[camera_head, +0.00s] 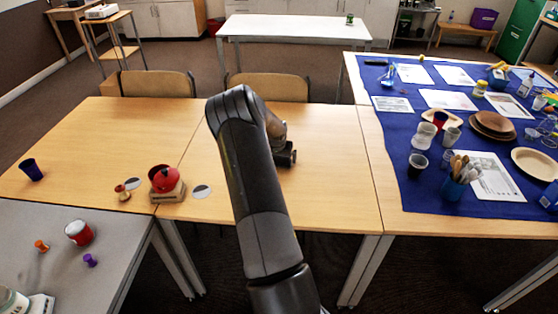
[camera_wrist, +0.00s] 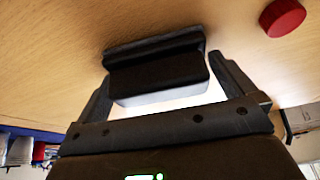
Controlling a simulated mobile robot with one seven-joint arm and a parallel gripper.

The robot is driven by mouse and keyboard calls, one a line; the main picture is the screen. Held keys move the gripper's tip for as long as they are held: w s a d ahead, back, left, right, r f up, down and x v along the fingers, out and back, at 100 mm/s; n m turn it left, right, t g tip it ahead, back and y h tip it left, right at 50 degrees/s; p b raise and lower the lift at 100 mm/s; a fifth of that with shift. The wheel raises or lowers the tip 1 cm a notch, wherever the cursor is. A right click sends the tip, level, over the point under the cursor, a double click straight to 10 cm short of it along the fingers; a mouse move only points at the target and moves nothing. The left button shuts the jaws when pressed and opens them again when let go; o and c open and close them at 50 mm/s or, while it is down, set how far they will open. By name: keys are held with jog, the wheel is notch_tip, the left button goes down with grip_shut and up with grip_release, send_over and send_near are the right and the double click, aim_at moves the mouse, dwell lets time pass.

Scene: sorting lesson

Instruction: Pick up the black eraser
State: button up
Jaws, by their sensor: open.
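The black eraser (camera_wrist: 155,72), a dark block with a pale lower face, shows in the wrist view against the wooden tabletop (camera_wrist: 50,60). My gripper (camera_wrist: 160,68) is open, with one finger on the left and one on the right of the eraser. The right finger looks close to the eraser's end; I cannot tell whether it touches. In the head view my gripper (camera_head: 285,157) is low over the middle wooden table, partly behind my arm. I cannot make out the eraser separately there.
A red round object (camera_wrist: 283,17) lies on the tabletop at the upper right of the wrist view. In the head view, a red pot-like item (camera_head: 164,178) stands to the left. A blue cloth (camera_head: 400,135) with crowded tableware lies right. Chairs (camera_head: 157,84) stand behind.

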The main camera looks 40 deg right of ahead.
jog(key=shift+c, duration=0.2)
jog(key=c, duration=0.7)
jog(key=shift+o, duration=0.2)
